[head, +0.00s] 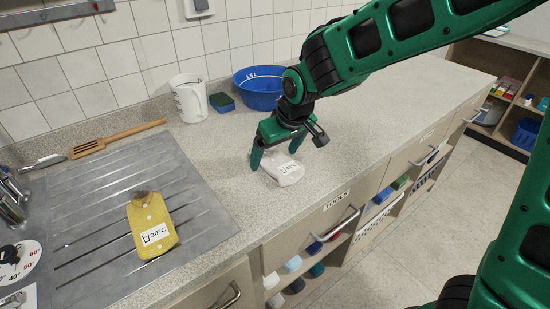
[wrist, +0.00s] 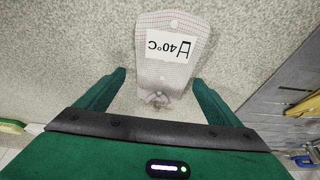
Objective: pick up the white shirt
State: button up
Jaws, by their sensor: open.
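The white shirt (head: 284,170) is a small folded piece with a label. It lies on the speckled counter near its front edge. In the wrist view the shirt (wrist: 182,72) shows a fine check pattern and a label reading 40°C. My gripper (head: 274,160) is over the shirt, pointing down. In the wrist view my gripper (wrist: 158,88) is open, with one finger on each side of the shirt's near, crumpled end. The fingers look apart from the cloth. I cannot tell how high the fingertips are above the counter.
A yellow shirt (head: 150,222) labelled 30°C lies on the metal drainboard (head: 95,215) at left. A white jug (head: 189,98), a sponge (head: 222,102) and a blue tub (head: 258,88) stand along the wall. The counter (head: 400,95) to the right is clear.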

jog(key=c, duration=1.3)
jog(key=shift+o, duration=0.2)
jog(key=shift+r, duration=0.1)
